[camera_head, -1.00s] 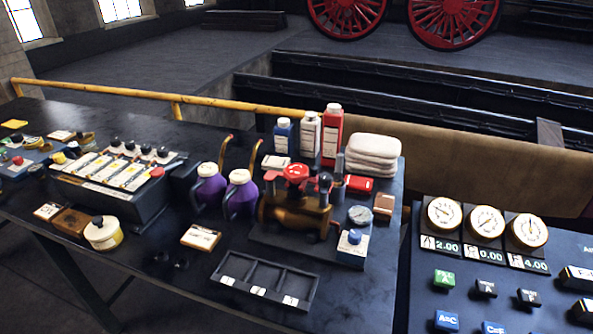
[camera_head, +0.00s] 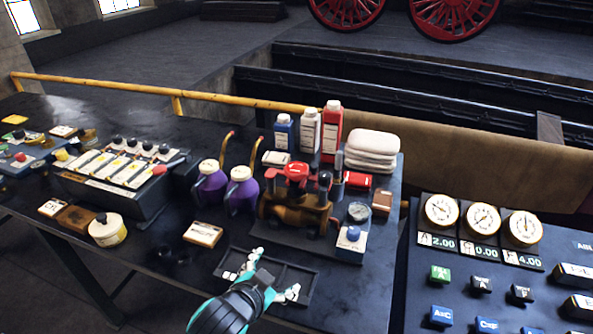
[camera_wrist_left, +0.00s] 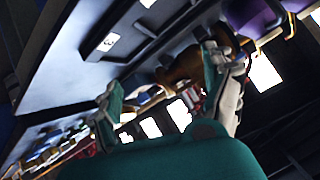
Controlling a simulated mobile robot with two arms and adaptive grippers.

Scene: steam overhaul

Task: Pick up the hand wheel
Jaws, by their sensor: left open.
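The red hand wheel (camera_head: 296,170) sits on top of a brass valve body (camera_head: 293,211) at the right part of the dark bench. My left gripper (camera_head: 273,275) is open and empty. It is over the shallow compartment tray (camera_head: 311,275), nearer the bench's front edge than the valve, and apart from the wheel. In the left wrist view my gripper's two fingers (camera_wrist_left: 170,100) are spread, with the brass valve body (camera_wrist_left: 180,66) beyond them. The wheel cannot be told clearly there. My right gripper is out of view.
Two purple oil cans (camera_head: 241,190) stand left of the valve. Bottles (camera_head: 332,132) and folded towels (camera_head: 372,152) stand behind it. A gauge panel (camera_head: 480,260) lies farther right.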

